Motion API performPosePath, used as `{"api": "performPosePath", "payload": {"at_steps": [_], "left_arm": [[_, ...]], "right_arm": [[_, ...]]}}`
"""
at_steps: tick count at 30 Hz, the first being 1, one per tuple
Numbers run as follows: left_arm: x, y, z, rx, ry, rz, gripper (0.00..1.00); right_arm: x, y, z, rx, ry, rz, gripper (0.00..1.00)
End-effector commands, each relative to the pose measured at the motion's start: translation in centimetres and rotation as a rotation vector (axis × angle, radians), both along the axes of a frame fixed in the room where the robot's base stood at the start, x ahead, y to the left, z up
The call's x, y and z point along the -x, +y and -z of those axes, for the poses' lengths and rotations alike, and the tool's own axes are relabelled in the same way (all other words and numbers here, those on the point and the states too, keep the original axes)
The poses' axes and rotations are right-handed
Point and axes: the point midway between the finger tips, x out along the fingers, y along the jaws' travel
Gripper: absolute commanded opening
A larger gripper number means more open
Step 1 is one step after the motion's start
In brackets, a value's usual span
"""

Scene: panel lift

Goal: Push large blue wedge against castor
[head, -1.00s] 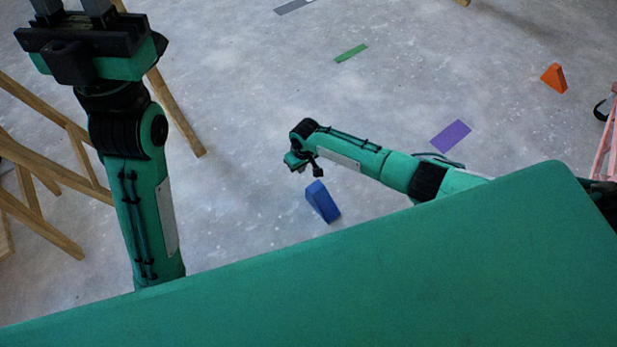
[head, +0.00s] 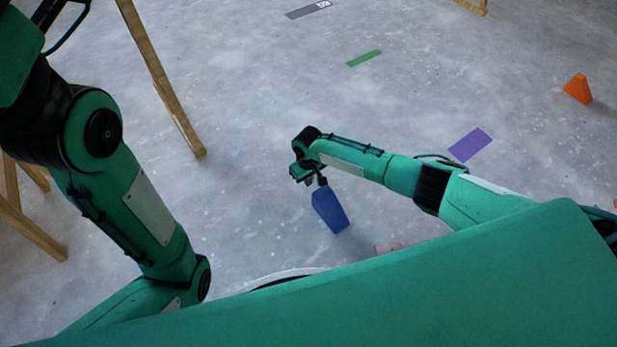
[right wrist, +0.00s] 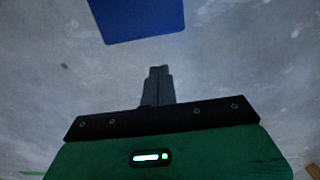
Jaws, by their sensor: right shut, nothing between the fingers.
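The large blue wedge (head: 331,211) lies on the floor near the middle of the head view. My right gripper (head: 321,181) is shut and empty at the wedge's upper end. In the right wrist view the wedge (right wrist: 138,18) shows at the top edge, cut off by the frame, and the closed fingers (right wrist: 158,80) point toward it with a gap between them in the picture. Whether they touch cannot be told. My left arm is at the left, with its gripper outside the frame. I cannot make out a castor for certain.
An orange wedge (head: 577,89) stands at the far right. Purple (head: 470,144), green (head: 364,58) and grey (head: 307,10) patches lie on the floor. Wooden legs (head: 165,85) stand at the left. A pinkish piece (head: 388,247) shows behind my green body edge. Floor beyond the wedge is open.

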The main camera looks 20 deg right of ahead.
Motion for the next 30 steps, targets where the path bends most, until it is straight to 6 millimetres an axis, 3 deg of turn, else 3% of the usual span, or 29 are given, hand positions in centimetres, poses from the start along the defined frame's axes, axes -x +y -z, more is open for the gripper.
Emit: {"api": "performPosePath", "payload": {"at_steps": [1, 5, 16, 30], "left_arm": [[0.1, 0.0, 1.0, 0.003, -0.003, 0.001, 0.31], [0.4, -0.1, 1.9, 0.007, -0.006, 0.002, 0.31], [0.6, -0.2, 2.4, 0.015, -0.008, 0.004, 0.31], [0.7, -0.2, 2.4, 0.016, -0.011, 0.005, 0.31]], "right_arm": [[0.0, 0.0, 1.4, 0.0, 0.0, -0.001, 0.0], [0.0, -0.1, 3.2, 0.0, -0.001, 0.0, 0.0], [3.2, -1.2, 2.5, -0.001, -0.002, -0.001, 0.0], [3.8, -1.3, 2.3, -0.001, -0.001, 0.001, 0.0]]}}
